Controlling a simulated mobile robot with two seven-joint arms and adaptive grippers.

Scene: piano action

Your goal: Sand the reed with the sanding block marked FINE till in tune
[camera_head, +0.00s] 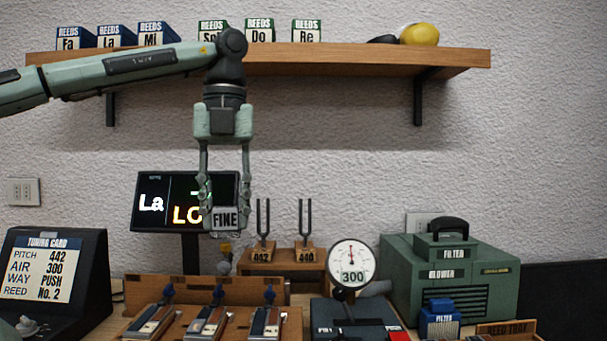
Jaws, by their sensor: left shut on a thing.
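My left gripper (224,200) points down and is shut on the sanding block marked FINE (225,219), held in the air in front of the display. The display (152,204) reads "La" and a partly hidden word starting "LO". Below the block, several reed units (208,322) sit on a wooden stand; I cannot tell which one is the reed in question. The tuning card (41,268) at left reads pitch 442, air 300, way push, reed No. 2. A round gauge (351,264) shows 300. My right gripper is not in view.
Two tuning forks (305,230) marked 442 and 440 stand on a wooden block behind. A wall shelf (330,58) above carries reed boxes and a yellow object.

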